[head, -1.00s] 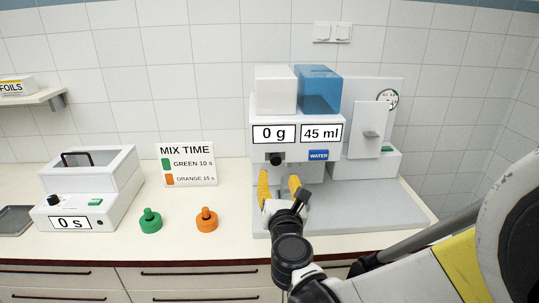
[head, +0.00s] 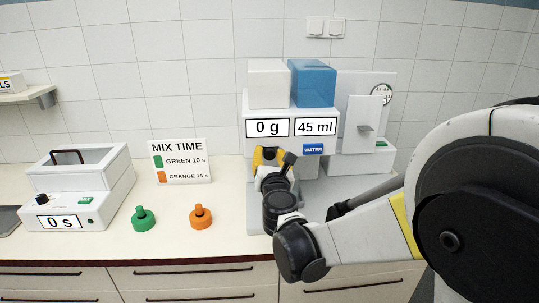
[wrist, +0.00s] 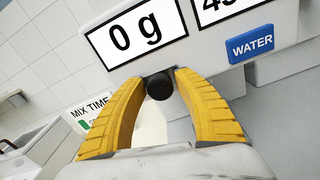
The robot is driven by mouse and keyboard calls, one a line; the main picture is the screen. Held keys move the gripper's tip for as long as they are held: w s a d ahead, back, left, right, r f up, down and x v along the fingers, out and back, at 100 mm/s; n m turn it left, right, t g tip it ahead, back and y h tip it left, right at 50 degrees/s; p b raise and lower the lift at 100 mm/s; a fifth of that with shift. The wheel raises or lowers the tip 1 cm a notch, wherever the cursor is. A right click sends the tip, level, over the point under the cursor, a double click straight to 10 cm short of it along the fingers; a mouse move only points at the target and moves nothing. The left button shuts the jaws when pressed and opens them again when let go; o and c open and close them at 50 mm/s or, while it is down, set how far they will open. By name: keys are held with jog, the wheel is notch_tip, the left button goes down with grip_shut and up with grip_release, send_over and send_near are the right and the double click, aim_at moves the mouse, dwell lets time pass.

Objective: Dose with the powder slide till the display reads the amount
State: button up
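The dosing machine (head: 250,146) stands on the counter with a white powder box (head: 268,84) and a blue water tank (head: 313,84) on top. Its powder display (head: 268,127) reads 0 g and its water display (head: 316,125) reads 45 ml. A black round knob (wrist: 160,86) sits below the powder display, and I take it for the powder slide's. My gripper (wrist: 156,78) has its yellow fingers on either side of this knob. They are spread apart, and I cannot tell whether they touch it. In the head view my gripper (head: 269,154) hides the knob.
A blue WATER button (head: 313,148) is right of the gripper. Green (head: 143,218) and orange (head: 201,216) capped pieces stand on the counter at left. A mixer (head: 75,190) showing 0 s is farther left, with a MIX TIME sign (head: 180,161) behind.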

aim_at(270, 156)
grip_shut()
jog(key=shift+s, duration=2.4)
jog(key=o, duration=0.5)
grip_release()
jog(key=shift+s, duration=0.1)
jog(key=s, duration=1.2)
